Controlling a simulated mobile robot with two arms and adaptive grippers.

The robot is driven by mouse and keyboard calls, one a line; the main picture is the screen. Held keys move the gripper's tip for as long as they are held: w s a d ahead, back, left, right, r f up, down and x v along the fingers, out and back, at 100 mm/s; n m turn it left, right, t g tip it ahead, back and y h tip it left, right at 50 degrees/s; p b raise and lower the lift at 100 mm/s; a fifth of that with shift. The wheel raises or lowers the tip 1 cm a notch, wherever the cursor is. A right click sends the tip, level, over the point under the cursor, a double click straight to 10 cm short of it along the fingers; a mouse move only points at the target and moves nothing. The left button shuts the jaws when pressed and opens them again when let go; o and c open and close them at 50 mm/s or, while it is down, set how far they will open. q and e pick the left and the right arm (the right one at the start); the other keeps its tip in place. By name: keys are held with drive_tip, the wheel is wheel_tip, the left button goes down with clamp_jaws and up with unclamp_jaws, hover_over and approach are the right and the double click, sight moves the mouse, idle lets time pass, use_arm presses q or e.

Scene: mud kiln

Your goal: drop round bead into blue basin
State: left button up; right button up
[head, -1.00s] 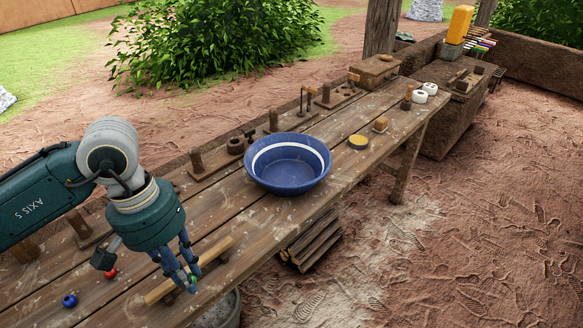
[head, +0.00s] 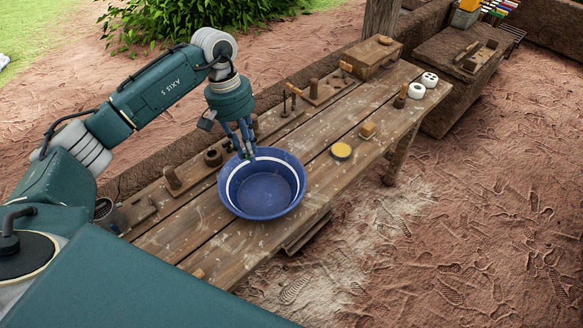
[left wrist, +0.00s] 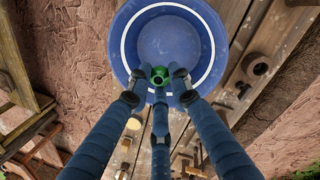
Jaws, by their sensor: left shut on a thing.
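The blue basin (head: 265,192), wide and round with a white band inside, stands upright on the wooden bench (head: 305,165). My left gripper (head: 246,154) points down at the basin's far rim. In the left wrist view its fingers (left wrist: 157,80) are shut on a small green round bead (left wrist: 159,74) with a dark hole. There the bead overlaps the basin's rim edge (left wrist: 128,48); its height above the rim is hard to tell. The basin looks empty. My right gripper is not in view.
Wooden peg stands (head: 172,178) line the bench's back edge. A wooden box (head: 371,57) stands at the far end.

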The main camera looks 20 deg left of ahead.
use_arm(q)
drive_tip(key=shift+w+f+b, duration=0.3)
drive_tip(key=shift+w+f, duration=0.15)
drive_tip(key=shift+f, duration=0.3)
wheel_tip(320, 180, down, 4)
drive_tip(key=shift+w+f+b, duration=0.1)
drive_tip(key=shift+b, duration=0.4)
